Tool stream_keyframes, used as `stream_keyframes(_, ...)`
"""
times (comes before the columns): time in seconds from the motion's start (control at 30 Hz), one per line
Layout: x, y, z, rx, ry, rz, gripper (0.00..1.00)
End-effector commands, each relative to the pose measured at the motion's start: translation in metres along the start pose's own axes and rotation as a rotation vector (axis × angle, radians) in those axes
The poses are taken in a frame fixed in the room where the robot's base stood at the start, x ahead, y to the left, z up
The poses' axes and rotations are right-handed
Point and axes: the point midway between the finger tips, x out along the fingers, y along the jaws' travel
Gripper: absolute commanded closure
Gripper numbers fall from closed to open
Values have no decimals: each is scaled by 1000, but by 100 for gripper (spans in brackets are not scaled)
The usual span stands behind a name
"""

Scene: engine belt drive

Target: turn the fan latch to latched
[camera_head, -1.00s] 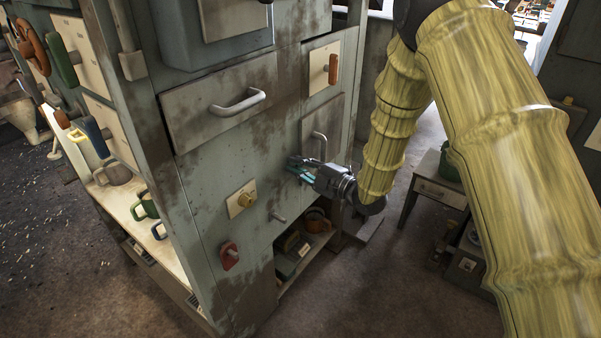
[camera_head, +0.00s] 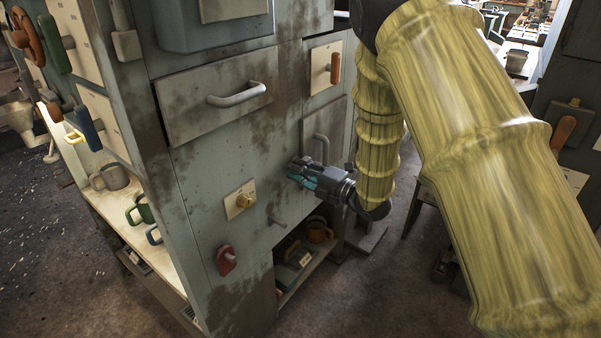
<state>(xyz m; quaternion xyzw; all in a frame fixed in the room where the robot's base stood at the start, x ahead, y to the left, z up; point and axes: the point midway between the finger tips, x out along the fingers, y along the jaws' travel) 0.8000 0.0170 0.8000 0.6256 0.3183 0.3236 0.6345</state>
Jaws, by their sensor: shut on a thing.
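My gripper (camera_head: 301,173) reaches in from the right to the grey-green cabinet front (camera_head: 205,200). Its teal-tipped fingers are at the left edge of a small door with a grey handle (camera_head: 322,147). It is shut on a small part there, which the fingers hide; from its place I take it for the fan latch. I cannot see which way that latch is turned.
A drawer handle (camera_head: 237,94) and an orange lever (camera_head: 335,68) are above. An open shelf (camera_head: 305,268) lies below.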

Motion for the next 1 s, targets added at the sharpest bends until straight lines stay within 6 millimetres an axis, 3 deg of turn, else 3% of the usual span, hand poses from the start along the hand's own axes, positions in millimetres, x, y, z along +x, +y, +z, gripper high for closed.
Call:
stream_keyframes(0.23,3,2,-1,-3,4,4,100)
stream_keyframes(0.27,3,2,-1,-3,4,4,80)
stream_keyframes(0.3,3,2,-1,-2,4,4,76)
stream_keyframes(0.77,-4,1,0,-1,1,3,76)
stream_keyframes(1.0,-37,1,1,1,-2,2,76)
